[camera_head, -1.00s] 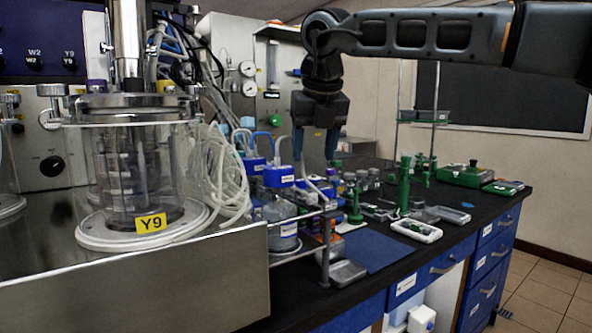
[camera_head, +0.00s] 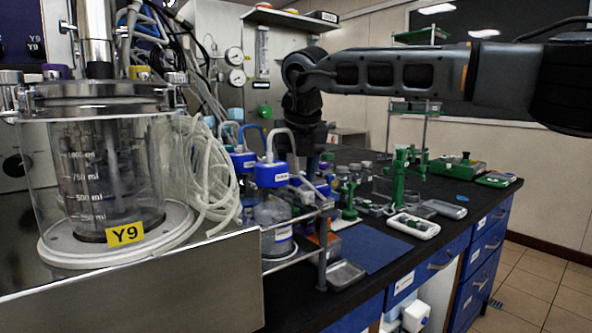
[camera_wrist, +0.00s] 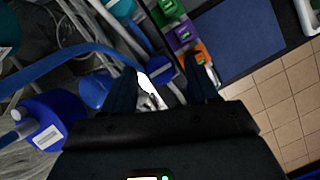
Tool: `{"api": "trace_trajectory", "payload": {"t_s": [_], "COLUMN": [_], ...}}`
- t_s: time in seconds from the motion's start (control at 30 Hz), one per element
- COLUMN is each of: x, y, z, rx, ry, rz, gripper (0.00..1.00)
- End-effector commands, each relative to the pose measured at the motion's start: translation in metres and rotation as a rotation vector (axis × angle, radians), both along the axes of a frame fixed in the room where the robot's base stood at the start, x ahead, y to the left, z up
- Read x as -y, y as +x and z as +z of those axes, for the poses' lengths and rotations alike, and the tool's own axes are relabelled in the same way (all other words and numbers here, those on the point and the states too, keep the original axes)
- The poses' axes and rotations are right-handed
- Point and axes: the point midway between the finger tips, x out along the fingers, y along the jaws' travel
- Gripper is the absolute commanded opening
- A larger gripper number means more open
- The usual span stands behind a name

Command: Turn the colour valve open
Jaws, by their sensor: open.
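A row of small coloured blocks shows at the top of the wrist view: a green one (camera_wrist: 171,10), a purple one (camera_wrist: 182,36) and an orange one (camera_wrist: 202,54). I cannot tell for certain which part is the colour valve. In the head view, an orange piece (camera_head: 330,240) shows low behind the metal rack. My gripper (camera_wrist: 163,88) is open, its two dark fingers apart below the orange block in the wrist picture. A blue cap (camera_wrist: 160,69) shows between the fingers. In the head view, my gripper (camera_head: 308,163) points down behind the blue-capped bottles, which partly hide its tips.
A glass vessel labelled Y9 (camera_head: 105,180) stands at left with coiled tubing (camera_head: 210,185). Blue-capped bottles (camera_head: 272,205) with tubes crowd the metal rack (camera_head: 323,240). A blue mat (camera_head: 370,246) lies clear on the bench. Green stands (camera_head: 400,170) are farther right.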

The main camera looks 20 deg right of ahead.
Motion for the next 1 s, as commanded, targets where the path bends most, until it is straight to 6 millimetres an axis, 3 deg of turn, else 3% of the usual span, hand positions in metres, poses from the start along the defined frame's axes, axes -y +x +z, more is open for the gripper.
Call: {"api": "trace_trajectory", "payload": {"t_s": [0.27,0.83,1.0], "x": [0.0003,0.0003,0.0004], "y": [0.0009,0.0007,0.0007], "z": [-0.0017,-0.0013,-0.0011], "rx": [0.001,0.001,0.001], "ry": [-0.001,0.000,0.000], "rz": [0.000,0.000,0.004], "gripper": [0.59,0.05,0.03]}}
